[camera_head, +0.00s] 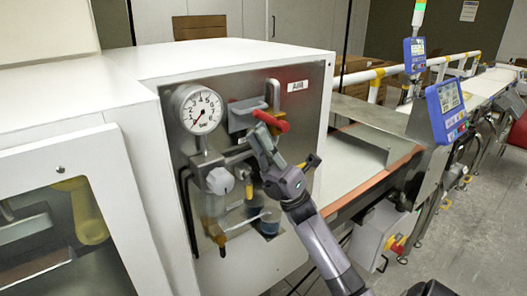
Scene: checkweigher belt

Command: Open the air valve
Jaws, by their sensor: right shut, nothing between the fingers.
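The air valve has a red lever handle (271,121) on the steel panel under the "AIR" label (298,86). The lever lies roughly crosswise, sloping slightly down to the right. Behind it is a grey valve body with pipe (241,115). My right gripper (260,141) is shut and empty, just below the lever with its tips close to it; I cannot tell whether they touch. The round pressure gauge (202,109) is left of the valve, its red needle pointing to the lower left, at the low end. My left gripper is not in view.
Below the gauge hang a white knob (220,181) and clear filter bowls (212,208), close to my right wrist. The white cabinet (155,73) surrounds the panel. To the right are a conveyor belt (347,168) and blue display units (447,110). Open floor lies at lower right.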

